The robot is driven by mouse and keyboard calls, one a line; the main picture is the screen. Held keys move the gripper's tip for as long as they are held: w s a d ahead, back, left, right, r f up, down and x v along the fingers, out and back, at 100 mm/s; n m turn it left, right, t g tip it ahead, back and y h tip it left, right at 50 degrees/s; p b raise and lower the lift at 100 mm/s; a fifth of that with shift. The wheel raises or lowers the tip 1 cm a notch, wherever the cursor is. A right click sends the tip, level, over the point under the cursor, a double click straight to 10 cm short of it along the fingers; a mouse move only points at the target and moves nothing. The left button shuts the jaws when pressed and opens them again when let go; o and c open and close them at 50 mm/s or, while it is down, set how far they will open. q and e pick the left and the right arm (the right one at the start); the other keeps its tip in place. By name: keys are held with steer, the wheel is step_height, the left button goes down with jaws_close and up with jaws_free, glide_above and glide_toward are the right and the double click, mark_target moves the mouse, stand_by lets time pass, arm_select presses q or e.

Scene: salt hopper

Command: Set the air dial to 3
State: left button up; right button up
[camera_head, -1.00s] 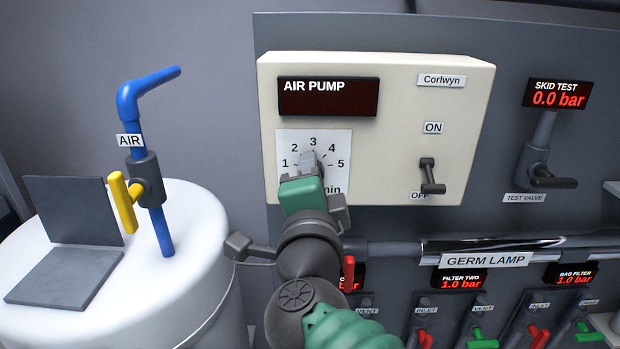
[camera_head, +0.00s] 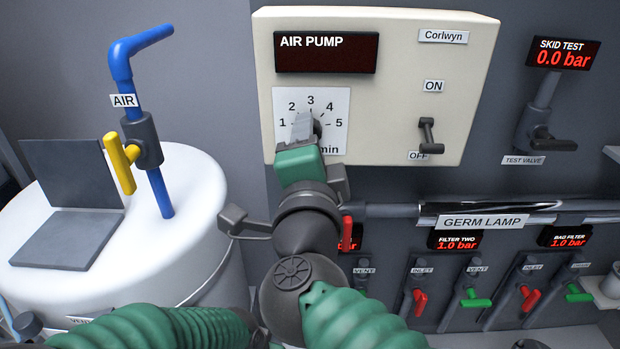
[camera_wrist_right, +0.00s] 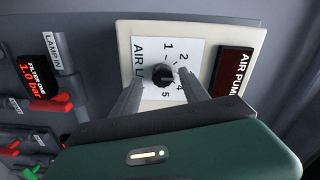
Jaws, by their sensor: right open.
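The air dial is a black knob (camera_wrist_right: 163,75) on a white plate (camera_head: 339,108) numbered 1 to 5, on the cream air pump box. In the head view it is mostly hidden behind my right gripper (camera_head: 303,127). The right wrist view shows my right gripper (camera_wrist_right: 160,88) open, with one finger on each side of the knob. Whether either finger touches it, I cannot tell. The 3 is hidden in the wrist view, and the knob's exact pointing is too small to read.
The air pump display (camera_head: 326,53) is dark. The toggle switch (camera_head: 429,136) beside the dial has its lever down near OFF. A horizontal pipe (camera_head: 395,211) and several red and green valve handles lie below the box. A white tank (camera_head: 190,235) with a blue pipe stands left.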

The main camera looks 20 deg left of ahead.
steer(key=p+v, duration=1.1)
steer(key=v, duration=0.4)
steer(key=shift+p, duration=0.4)
steer(key=shift+w+d, duration=0.1)
